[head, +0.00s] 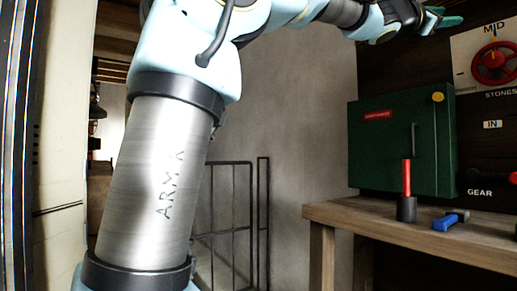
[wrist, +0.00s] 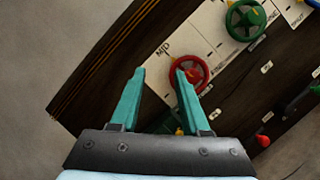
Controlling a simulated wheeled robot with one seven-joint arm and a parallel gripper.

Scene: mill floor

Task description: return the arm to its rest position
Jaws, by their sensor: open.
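My gripper (wrist: 159,80) shows in the wrist view with its two teal fingers apart and nothing between them. In the head view my arm reaches up and across the top to the right, and the gripper (head: 440,19) is at the upper right, in the air left of the red handwheel (head: 494,62). In the wrist view the red handwheel (wrist: 189,73) is beyond the right fingertip, with a gap that I cannot judge.
A green cabinet (head: 395,143) stands over a wooden bench (head: 420,228). A metal railing (head: 232,215) is left of the bench. A green handwheel (wrist: 245,20) shows in the wrist view.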

